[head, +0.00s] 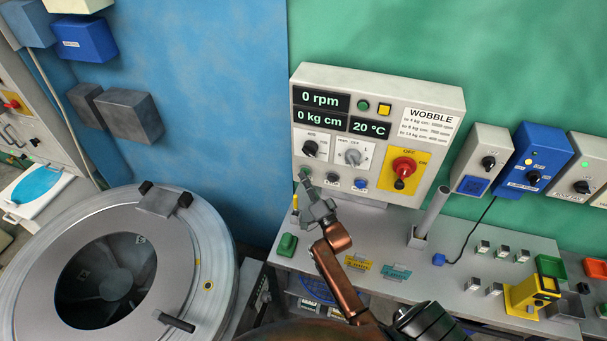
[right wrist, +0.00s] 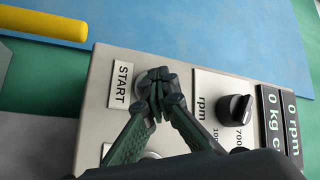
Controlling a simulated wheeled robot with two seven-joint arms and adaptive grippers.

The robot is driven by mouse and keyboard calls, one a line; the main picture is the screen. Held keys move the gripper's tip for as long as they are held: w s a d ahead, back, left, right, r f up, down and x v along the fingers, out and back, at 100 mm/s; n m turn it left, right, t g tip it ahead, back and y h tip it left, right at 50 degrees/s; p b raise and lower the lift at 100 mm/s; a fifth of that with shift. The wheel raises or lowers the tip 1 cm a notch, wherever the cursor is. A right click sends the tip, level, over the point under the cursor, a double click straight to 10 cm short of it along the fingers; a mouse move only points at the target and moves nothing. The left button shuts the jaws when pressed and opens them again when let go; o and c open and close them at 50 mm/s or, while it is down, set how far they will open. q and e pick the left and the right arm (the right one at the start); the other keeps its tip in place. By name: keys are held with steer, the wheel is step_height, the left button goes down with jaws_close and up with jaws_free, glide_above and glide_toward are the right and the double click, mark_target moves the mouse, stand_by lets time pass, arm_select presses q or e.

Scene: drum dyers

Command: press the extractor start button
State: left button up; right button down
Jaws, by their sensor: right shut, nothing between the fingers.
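The extractor control panel (head: 368,95) is a pale box on the green wall with displays, knobs and buttons. My right gripper (head: 305,182) is at its lower left corner, shut and empty. In the right wrist view the closed fingertips (right wrist: 159,88) are over the start button, right beside the START label (right wrist: 122,84). The fingertips hide most of the button. I cannot tell whether they touch it or whether it is pushed in. My left gripper is not in view.
The rpm knob (right wrist: 236,109) is close beside the fingertips. A red rotary switch (head: 404,168) on yellow is at the panel's right. The round drum (head: 200,240) stands at left. A grey tube (head: 433,210) stands on the bench (head: 455,287) below the panel.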

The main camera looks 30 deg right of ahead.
steer(key=shift+s+a, duration=0.1)
steer(key=shift+s+a+p, duration=0.45)
steer(key=shift+a+p, duration=0.05)
steer(key=shift+a, duration=0.05)
steer(key=s+a+p, duration=0.2)
steer(key=s+a, duration=0.1)
steer(key=shift+s+a, duration=0.1)
steer(key=shift+a, duration=0.3)
stand_by(0.9)
